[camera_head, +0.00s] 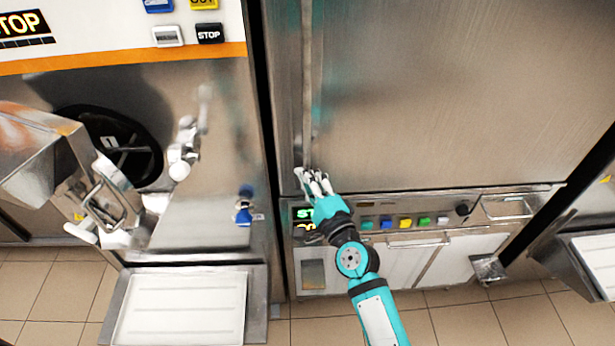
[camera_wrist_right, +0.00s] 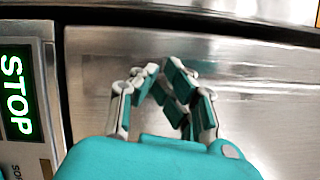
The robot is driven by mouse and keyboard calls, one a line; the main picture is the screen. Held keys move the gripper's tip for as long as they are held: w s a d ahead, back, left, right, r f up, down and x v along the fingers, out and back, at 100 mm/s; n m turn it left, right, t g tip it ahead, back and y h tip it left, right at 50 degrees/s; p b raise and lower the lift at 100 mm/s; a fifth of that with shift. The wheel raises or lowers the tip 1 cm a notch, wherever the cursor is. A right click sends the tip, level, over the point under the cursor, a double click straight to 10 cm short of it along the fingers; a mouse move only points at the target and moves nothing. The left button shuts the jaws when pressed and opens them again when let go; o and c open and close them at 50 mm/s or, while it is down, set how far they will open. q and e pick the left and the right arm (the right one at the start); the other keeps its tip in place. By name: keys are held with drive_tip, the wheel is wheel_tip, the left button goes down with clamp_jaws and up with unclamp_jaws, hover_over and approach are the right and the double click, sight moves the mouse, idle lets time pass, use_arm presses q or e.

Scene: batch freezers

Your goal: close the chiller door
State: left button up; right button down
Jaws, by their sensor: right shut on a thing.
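The chiller door (camera_head: 440,95) is the large brushed steel panel filling the upper right of the head view. It looks flush or nearly flush with its cabinet; I cannot tell whether a small gap is left. A long vertical handle (camera_head: 306,85) runs down its left side. My right gripper (camera_head: 313,178) is at the handle's lower end, just above the control strip. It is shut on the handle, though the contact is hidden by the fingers. In the right wrist view the gripper's fingers (camera_wrist_right: 168,78) converge in front of the steel surface. My left gripper is not in view.
A control strip with coloured buttons (camera_head: 405,221) and a lit display runs below the door. To the left stands a batch freezer (camera_head: 225,140) with a spout assembly and a white tray (camera_head: 180,308). Another machine's shelf (camera_head: 600,255) juts in at right. Tiled floor shows below.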

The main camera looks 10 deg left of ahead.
drive_tip(key=shift+d+r, duration=0.15)
drive_tip(key=shift+r, duration=0.1)
drive_tip(key=v, duration=1.2)
drive_tip(key=shift+f, duration=0.25)
drive_tip(key=s+d+f+n+g+h, duration=0.2)
drive_tip(key=s+d+f, duration=0.1)
drive_tip(key=f, duration=0.9)
drive_tip(key=s+d+f+n+g+h, duration=0.2)
drive_tip(key=d+f+n, duration=0.15)
drive_tip(key=f, duration=0.85)
drive_tip(key=s+d+f+n+g+h, duration=0.2)
drive_tip(key=s+d+f, duration=0.15)
drive_tip(key=f, duration=0.85)
drive_tip(key=s+d+f+n+g+h, duration=0.1)
drive_tip(key=s+d+f, duration=0.4)
drive_tip(key=s, duration=0.5)
drive_tip(key=s+d+f+n+g+h+b, duration=0.1)
drive_tip(key=s+d+f+n+g, duration=0.3)
drive_tip(key=s+f, duration=0.4)
drive_tip(key=s+d+f+n+g+h, duration=0.3)
drive_tip(key=s+d+f, duration=0.4)
drive_tip(key=s, duration=0.5)
drive_tip(key=shift+s+b, duration=0.2)
drive_tip(key=shift+b, duration=0.1)
drive_tip(key=shift+f, duration=0.1)
